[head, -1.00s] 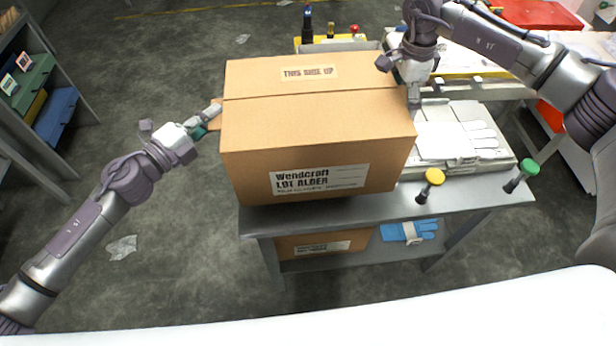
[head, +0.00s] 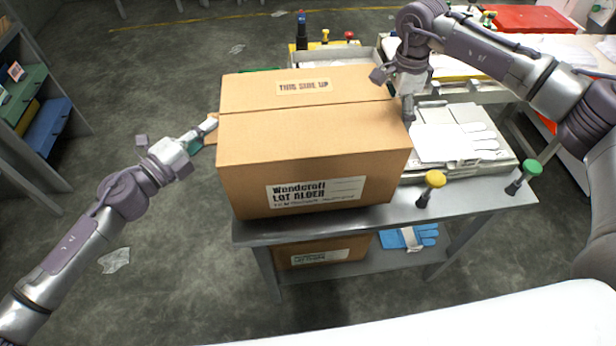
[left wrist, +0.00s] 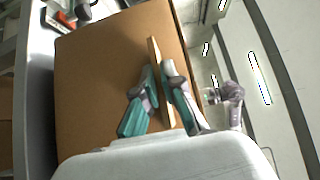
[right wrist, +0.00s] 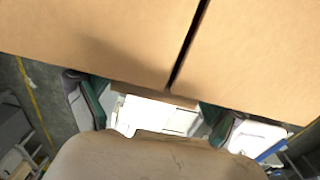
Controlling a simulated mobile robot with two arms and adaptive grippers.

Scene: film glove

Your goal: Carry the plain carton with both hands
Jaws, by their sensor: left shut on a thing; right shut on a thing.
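The brown carton (head: 312,140) is large and closed, with a "THIS SIDE UP" mark on top and a "Wendcraft LOT ALDER" label on its front. It is upright over the left part of the grey bench (head: 470,207); I cannot tell if its base touches. My left gripper (head: 207,128) is shut on the flap at the carton's left side; the left wrist view shows fingers either side of the thin strip (left wrist: 154,50). My right gripper (head: 408,105) is at the carton's right side. In the right wrist view its fingers stand either side of a brown tab (right wrist: 150,97).
White gloves on a tray (head: 455,140), a yellow-topped knob (head: 434,180) and a green-topped knob (head: 531,168) are right of the carton. Another carton (head: 320,253) and blue gloves (head: 410,237) lie on the lower shelf.

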